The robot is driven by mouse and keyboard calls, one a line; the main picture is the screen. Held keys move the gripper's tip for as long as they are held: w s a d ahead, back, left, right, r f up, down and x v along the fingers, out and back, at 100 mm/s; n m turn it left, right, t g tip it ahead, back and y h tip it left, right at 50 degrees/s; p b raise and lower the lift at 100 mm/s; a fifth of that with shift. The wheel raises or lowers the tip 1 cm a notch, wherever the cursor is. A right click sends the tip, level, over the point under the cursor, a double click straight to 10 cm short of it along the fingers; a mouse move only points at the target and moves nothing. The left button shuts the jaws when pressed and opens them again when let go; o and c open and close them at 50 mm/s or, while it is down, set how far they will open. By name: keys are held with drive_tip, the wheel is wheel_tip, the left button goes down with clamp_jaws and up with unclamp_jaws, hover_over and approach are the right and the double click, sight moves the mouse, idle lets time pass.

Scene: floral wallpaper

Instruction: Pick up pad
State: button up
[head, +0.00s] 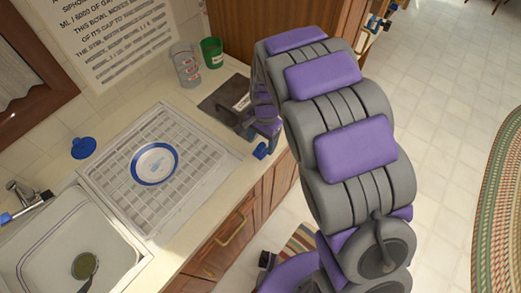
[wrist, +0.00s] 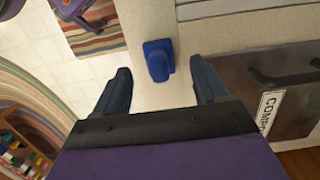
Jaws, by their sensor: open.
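A small blue block that looks like the pad (head: 260,151) lies on the counter near its front edge. In the wrist view the pad (wrist: 158,61) shows between and just beyond my two dark fingers. My gripper (wrist: 160,70) is open and empty, with a finger on either side of the pad in the picture. I cannot tell its height above the counter. In the head view my gripper (head: 258,127) is small and partly hidden by my arm, close beside the pad.
A dark tray with a handle and label (wrist: 285,85) lies on the counter. A dish rack (head: 200,170) holds a blue-rimmed plate (head: 155,163). The sink (head: 60,260) is at left.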

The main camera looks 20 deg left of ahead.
sight(261, 144)
drive_tip(key=f, duration=0.3)
drive_tip(key=f+b, duration=0.1)
drive_tip(key=shift+s+a+f, duration=0.1)
drive_tip(key=shift+s+f, duration=0.05)
drive_tip(key=shift+s, duration=0.1)
drive_tip(key=c, duration=1.2)
drive_tip(key=shift+r+p, duration=0.65)
drive_tip(key=shift+r, duration=1.35)
drive_tip(key=s+d, duration=0.3)
drive_tip(key=d, duration=0.1)
drive_tip(key=s+d+r+p, duration=0.1)
drive_tip(key=s+d, duration=0.3)
drive_tip(key=s+d+p, duration=0.1)
drive_tip(key=s+d, duration=0.2)
drive_tip(key=shift+s+d+r, duration=0.15)
drive_tip(key=shift+s+d, duration=0.2)
drive_tip(key=shift+d, duration=0.05)
